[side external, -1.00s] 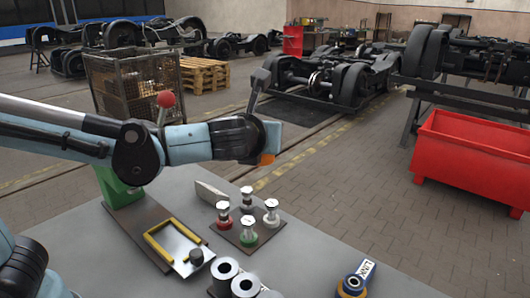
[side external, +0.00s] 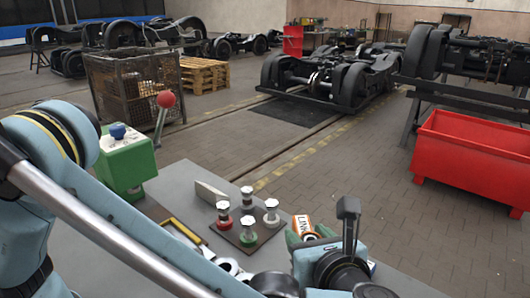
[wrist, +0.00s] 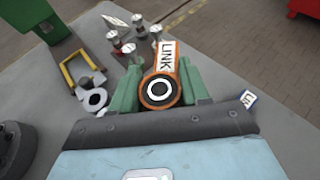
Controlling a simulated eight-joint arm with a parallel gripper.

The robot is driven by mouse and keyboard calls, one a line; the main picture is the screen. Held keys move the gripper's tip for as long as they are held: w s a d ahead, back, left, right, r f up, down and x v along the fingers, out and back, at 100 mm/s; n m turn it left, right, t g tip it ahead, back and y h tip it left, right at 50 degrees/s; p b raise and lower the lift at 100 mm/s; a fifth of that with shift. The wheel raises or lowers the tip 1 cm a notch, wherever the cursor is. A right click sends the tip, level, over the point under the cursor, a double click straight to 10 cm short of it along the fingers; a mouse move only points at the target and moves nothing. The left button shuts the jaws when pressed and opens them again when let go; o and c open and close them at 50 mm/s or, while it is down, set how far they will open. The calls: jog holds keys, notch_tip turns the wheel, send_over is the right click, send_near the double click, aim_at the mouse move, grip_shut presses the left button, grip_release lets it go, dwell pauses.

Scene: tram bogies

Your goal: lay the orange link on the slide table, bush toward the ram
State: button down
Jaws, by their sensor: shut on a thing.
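My gripper (side external: 308,234) is shut on the orange link (side external: 302,224), above the near right part of the bench. In the wrist view the link (wrist: 164,62) sits between two green jaws, its white LINK label pointing away from my wrist and its round bush (wrist: 160,90) near the jaws. The slide table with its yellow frame (wrist: 82,72) lies to the left in the wrist view; in the side view its yellow edge (side external: 184,231) is partly behind my arm. The green press body (side external: 125,160), with a red-knobbed lever, stands beyond it; I cannot make out the ram.
Several capped gauges (side external: 248,230) stand on a dark plate between the slide table and my gripper. Grey rings (wrist: 95,99) lie near the slide table. A blue link (wrist: 248,98) lies at the right in the wrist view. A grey wedge (side external: 211,194) lies behind the gauges.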

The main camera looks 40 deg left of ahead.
jog(key=shift+s+d+f, duration=0.1)
jog(key=shift+s+f, duration=0.05)
jog(key=shift+f, duration=0.1)
jog(key=w+a+f, duration=0.2)
jog(key=w, duration=0.1)
jog(key=w+a+f, duration=0.2)
jog(key=a, duration=0.1)
jog(key=w+a+f, duration=0.2)
jog(key=w+f, duration=0.1)
jog(key=shift+w+a, duration=0.15)
jog(key=shift+w, duration=0.2)
jog(key=shift+f, duration=1.95)
jog(key=shift+f, duration=0.1)
jog(key=c, duration=0.5)
grip_release()
jog(key=shift+c, duration=0.2)
